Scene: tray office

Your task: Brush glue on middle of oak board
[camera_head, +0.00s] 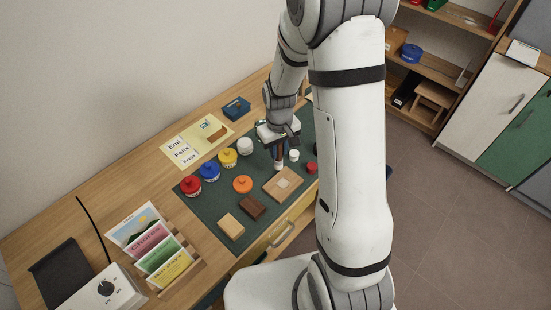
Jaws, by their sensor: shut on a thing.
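A flat light-brown board (271,189), which looks like the oak board, lies on the green mat with a paler square patch (284,182) at its middle. I cannot tell whether the patch is glue or a marking. My gripper (279,149) points down just behind the board, shut on a thin upright tool that looks like the brush (278,166). Its pale lower end is near the board's far edge; I cannot tell whether it touches. A smaller pale block (231,226) and a dark brown block (252,207) lie to the left of the board.
On the mat (213,207) stand red (190,187), blue (210,171), yellow (228,158) and white (245,146) jars, an orange-topped jar (242,185), and small white (294,156) and red (311,168) pieces. A card rack (180,285) stands front left. My arm hides the desk's right end.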

